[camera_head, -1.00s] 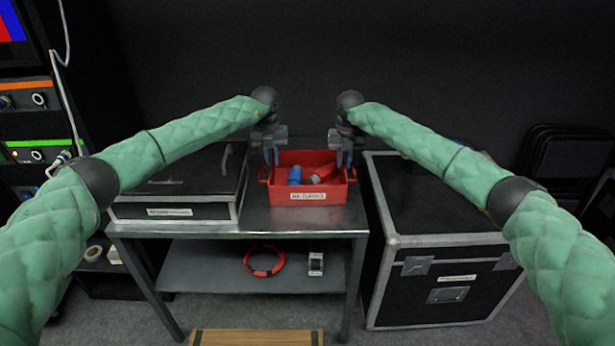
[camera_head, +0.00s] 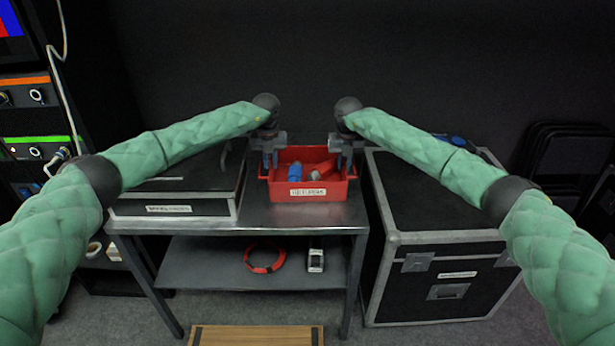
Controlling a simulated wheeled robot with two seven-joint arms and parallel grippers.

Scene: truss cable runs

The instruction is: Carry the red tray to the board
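The red tray (camera_head: 309,194), a shallow open box with a white label on its front, sits on the metal table, or just above it; I cannot tell which. It holds a blue item (camera_head: 294,173) and a grey-and-red item (camera_head: 322,170). My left gripper (camera_head: 269,160) points down at the tray's left end. My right gripper (camera_head: 344,161) points down at its right end. The fingertips overlap the tray's end walls, so it is hidden whether they grip it. The board is not identifiable in this view.
A black case (camera_head: 170,208) stands on the table (camera_head: 290,218) left of the tray. A large black flight case (camera_head: 440,215) stands close on the right. The lower shelf (camera_head: 205,268) bears a red cable ring (camera_head: 265,268). A wooden-topped object (camera_head: 256,335) lies in front.

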